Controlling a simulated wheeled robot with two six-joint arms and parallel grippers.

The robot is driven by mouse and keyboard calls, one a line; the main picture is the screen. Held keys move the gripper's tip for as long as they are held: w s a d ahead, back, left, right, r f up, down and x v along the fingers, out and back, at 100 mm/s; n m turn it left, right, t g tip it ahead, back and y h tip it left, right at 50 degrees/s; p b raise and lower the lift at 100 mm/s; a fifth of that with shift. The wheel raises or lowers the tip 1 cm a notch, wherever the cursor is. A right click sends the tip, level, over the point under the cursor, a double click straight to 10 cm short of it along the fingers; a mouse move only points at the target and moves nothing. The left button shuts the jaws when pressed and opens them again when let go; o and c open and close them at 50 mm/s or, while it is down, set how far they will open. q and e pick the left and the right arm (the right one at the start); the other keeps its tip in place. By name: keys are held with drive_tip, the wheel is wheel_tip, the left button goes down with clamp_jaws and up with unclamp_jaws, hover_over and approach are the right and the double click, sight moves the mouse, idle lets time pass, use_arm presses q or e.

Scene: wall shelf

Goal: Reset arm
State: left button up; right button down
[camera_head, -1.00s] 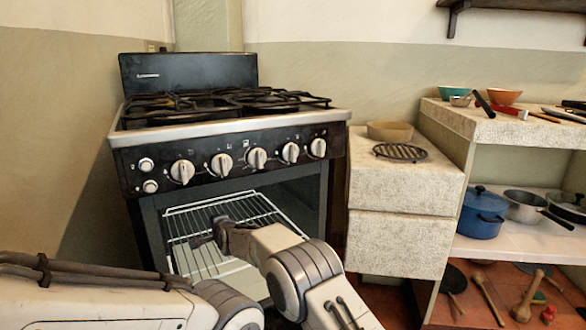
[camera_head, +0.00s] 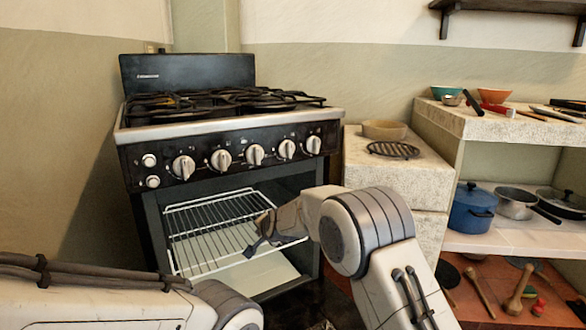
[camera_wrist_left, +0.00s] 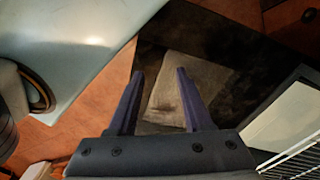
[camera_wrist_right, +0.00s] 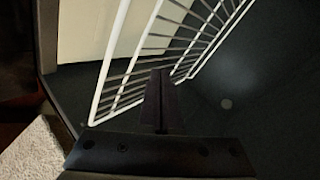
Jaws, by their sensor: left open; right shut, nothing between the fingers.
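My right gripper (camera_head: 252,250) is at the front right part of the wire oven rack (camera_head: 215,228) in the head view, its fingers together and empty. In the right wrist view its shut fingers (camera_wrist_right: 163,103) lie in front of the white rack bars (camera_wrist_right: 118,62); I cannot tell whether they touch. My left gripper does not show in the head view, where only its arm comes in at the lower left. In the left wrist view the left fingers (camera_wrist_left: 160,100) stand apart with nothing gripped, above a dark floor area with a pale patch (camera_wrist_left: 185,85).
The stove (camera_head: 235,150) has its oven open, with a pale panel (camera_head: 262,276) below the rack. A stone counter (camera_head: 400,180) stands close to its right. Shelves farther right hold a blue pot (camera_head: 472,210), a grey pan (camera_head: 514,203) and bowls.

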drive_tip(key=s+d+f+n+g+h, duration=0.2)
drive_tip(key=s+d+n+g+h, duration=0.15)
drive_tip(key=s+d, duration=1.4)
drive_tip(key=s+d+f+n+g, duration=0.1)
drive_tip(key=s+d+n, duration=0.15)
drive_tip(key=s, duration=0.35)
drive_tip(key=s+d+n+g, duration=0.1)
drive_tip(key=s+d, duration=0.3)
drive_tip(key=s, duration=0.3)
drive_tip(key=s+d+f+n+g, duration=0.1)
drive_tip(key=s+d+g, duration=0.15)
drive_tip(key=s, duration=0.35)
drive_tip(key=s+a+r+n+g+p, duration=0.2)
drive_tip(key=s+a+r+n+p, duration=0.6)
drive_tip(key=s+a+r, duration=0.55)
wheel_tip(320, 180, up, 38)
drive_tip(key=d+p, duration=0.1)
drive_tip(key=p, duration=3.6)
drive_tip(key=shift+f+m+p, duration=0.25)
drive_tip(key=shift+m+p, duration=0.1)
drive_tip(key=shift+m, duration=0.05)
drive_tip(key=shift+w, duration=0.1)
